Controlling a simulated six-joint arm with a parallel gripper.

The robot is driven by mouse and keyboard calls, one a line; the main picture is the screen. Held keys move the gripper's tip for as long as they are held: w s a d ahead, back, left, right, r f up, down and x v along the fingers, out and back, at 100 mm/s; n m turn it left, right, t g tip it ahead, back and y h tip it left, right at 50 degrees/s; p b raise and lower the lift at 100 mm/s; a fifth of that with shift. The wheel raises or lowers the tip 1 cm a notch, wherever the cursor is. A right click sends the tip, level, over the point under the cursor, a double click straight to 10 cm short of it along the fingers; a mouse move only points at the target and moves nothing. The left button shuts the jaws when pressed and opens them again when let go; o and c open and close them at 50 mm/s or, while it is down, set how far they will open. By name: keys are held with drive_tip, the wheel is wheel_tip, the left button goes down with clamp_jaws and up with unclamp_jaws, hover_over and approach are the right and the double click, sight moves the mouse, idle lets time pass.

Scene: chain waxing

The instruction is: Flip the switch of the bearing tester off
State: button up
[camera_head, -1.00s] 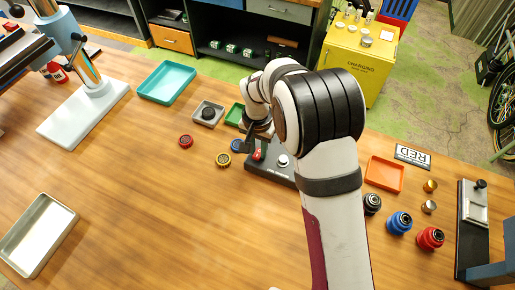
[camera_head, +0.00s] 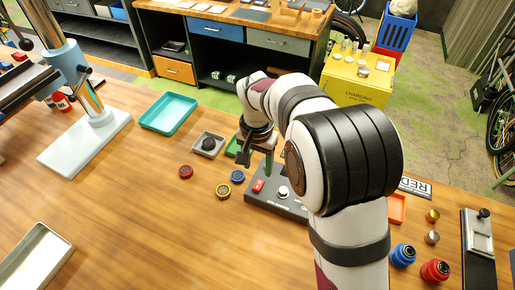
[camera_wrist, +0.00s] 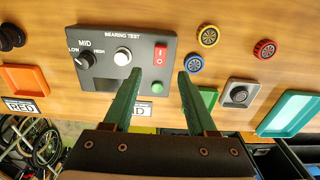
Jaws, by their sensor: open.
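The bearing tester (camera_head: 290,205) is a dark box on the wooden table, partly hidden by my arm in the head view. Its panel also shows in the wrist view (camera_wrist: 104,51), with a red rocker switch (camera_wrist: 160,55), a white round hub, a black knob pointing near MID, and a green round light or button (camera_wrist: 157,88). The switch also shows in the head view (camera_head: 258,186). My gripper (camera_wrist: 161,73) is open and empty, its two green fingers on either side of the switch's line, tips short of the switch and apart from it. I cannot tell which way the rocker is tipped.
Blue (camera_head: 237,176), yellow (camera_head: 223,191) and red (camera_head: 186,172) bearings lie left of the tester. A grey tray (camera_head: 207,144) with a black part and a teal tray (camera_head: 168,113) stand farther back. An orange tray (camera_wrist: 25,79) is on the tester's other side.

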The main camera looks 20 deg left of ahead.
wheel_tip(320, 180, up, 8)
drive_tip(key=shift+s, duration=0.15)
drive_tip(key=shift+f, duration=0.1)
drive_tip(key=s+d+r+m+y, duration=0.1)
drive_tip(key=s+d+r+m, duration=0.1)
drive_tip(key=s+d, duration=0.6)
drive_tip(key=s+d+r+m, duration=0.2)
drive_tip(key=s+d, duration=0.3)
drive_tip(key=d, duration=0.8)
drive_tip(key=s+d+f+m, duration=0.1)
drive_tip(key=s+d+f, duration=0.2)
drive_tip(key=s, duration=0.6)
drive_tip(key=shift+s+m+g+y, duration=0.15)
drive_tip(key=shift+m+g+y, duration=0.15)
drive_tip(key=shift+y, duration=0.1)
drive_tip(key=shift+f, duration=0.1)
